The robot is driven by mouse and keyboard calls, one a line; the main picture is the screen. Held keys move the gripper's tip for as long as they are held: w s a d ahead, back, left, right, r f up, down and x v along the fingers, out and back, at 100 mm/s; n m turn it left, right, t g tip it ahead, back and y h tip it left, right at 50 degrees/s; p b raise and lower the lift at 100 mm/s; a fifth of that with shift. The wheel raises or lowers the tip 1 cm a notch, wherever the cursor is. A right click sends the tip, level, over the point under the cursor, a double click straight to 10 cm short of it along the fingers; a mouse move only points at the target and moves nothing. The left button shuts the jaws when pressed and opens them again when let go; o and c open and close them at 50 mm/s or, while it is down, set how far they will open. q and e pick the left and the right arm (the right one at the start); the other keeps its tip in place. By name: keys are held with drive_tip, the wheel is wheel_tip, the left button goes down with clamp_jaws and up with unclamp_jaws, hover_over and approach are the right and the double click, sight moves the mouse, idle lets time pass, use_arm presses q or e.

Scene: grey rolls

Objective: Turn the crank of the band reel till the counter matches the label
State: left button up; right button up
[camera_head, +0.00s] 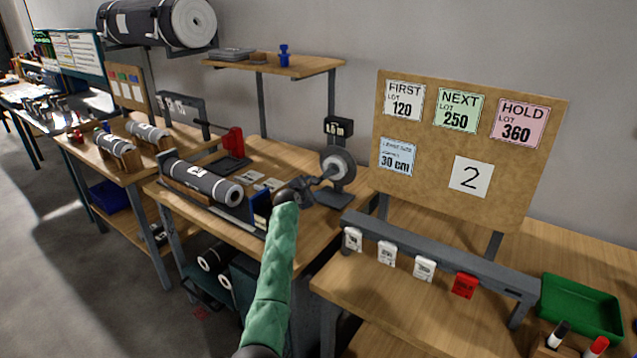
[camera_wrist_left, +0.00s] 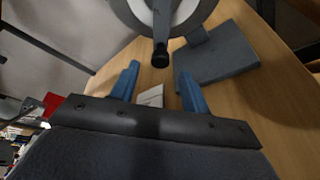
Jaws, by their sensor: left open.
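The band reel (camera_head: 337,163) stands on the middle bench, a grey-and-white disc on a stand with a dark base plate. In the left wrist view the reel (camera_wrist_left: 128,12) fills the top, with the black crank knob (camera_wrist_left: 160,58) pointing toward me. My left gripper (camera_wrist_left: 160,75) is open, its blue fingers apart with the knob just ahead of and between their tips. It also shows dark at the end of the green sleeve in the head view (camera_head: 308,186). The counter (camera_head: 339,127) is a black box above the reel, its digits too small to read. My right gripper is not in view.
A grey roll (camera_head: 203,183) and red device (camera_head: 232,143) stand left of the reel. Tags, a red one (camera_head: 464,286) among them, and a green tray (camera_head: 580,308) are at right.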

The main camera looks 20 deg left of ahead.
sight(332, 170)
use_arm(q)
drive_tip(key=shift+p+x, duration=0.35)
drive_tip(key=shift+x, duration=3.55)
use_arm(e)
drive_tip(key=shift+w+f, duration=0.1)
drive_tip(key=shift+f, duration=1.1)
use_arm(q)
clamp_jaws()
